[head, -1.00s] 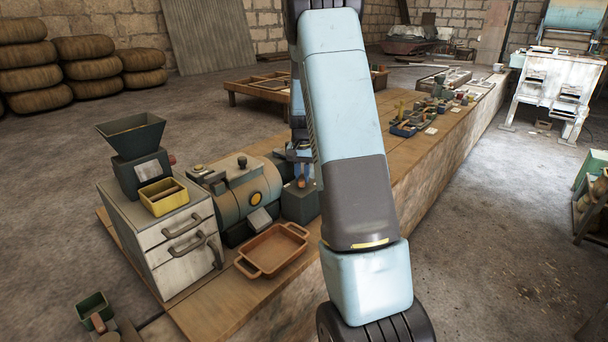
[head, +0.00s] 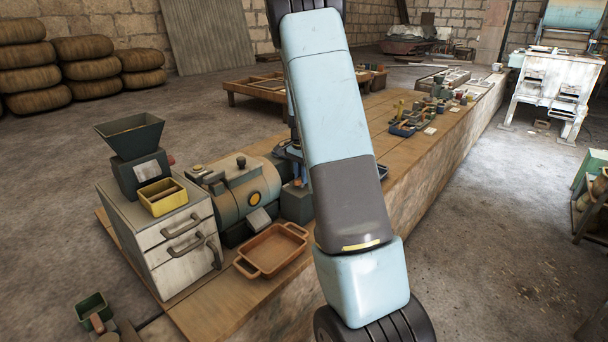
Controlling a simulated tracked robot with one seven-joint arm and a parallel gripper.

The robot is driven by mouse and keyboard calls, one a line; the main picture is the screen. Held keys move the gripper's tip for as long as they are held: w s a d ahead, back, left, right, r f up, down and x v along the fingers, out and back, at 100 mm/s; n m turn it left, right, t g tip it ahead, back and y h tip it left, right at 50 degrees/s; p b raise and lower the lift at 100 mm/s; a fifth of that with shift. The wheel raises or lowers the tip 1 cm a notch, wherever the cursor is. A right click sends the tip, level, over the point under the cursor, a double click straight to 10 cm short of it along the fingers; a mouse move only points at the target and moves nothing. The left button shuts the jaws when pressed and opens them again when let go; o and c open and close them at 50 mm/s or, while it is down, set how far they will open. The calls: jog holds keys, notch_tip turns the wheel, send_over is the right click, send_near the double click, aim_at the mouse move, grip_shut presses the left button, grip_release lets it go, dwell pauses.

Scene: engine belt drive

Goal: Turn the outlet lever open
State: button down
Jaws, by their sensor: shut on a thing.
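My gripper (head: 295,170) is pointed down just above this box, beside the drum's right end. It shows only as a small blue and dark part left of my arm. It is shut on the outlet lever, which is small and mostly hidden here, so its angle cannot be read.
An orange-brown two-handled tray (head: 270,251) lies in front of the machine. A white drawer cabinet (head: 172,250) with a hopper (head: 133,140) and a yellow bin (head: 163,197) stands left. Small parts and trays (head: 425,118) lie farther along the bench.

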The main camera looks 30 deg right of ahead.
jog(key=shift+w+a+r, duration=0.1)
jog(key=shift+w+a, duration=0.2)
jog(key=shift+a, duration=0.1)
jog(key=c, duration=1.2)
grip_release()
jog(key=shift+o, duration=1)
jog(key=shift+d, duration=0.1)
jog(key=shift+s, duration=0.1)
jog(key=shift+d, duration=0.1)
notch_tip(320, 180, up, 14)
jog(key=shift+f, duration=0.2)
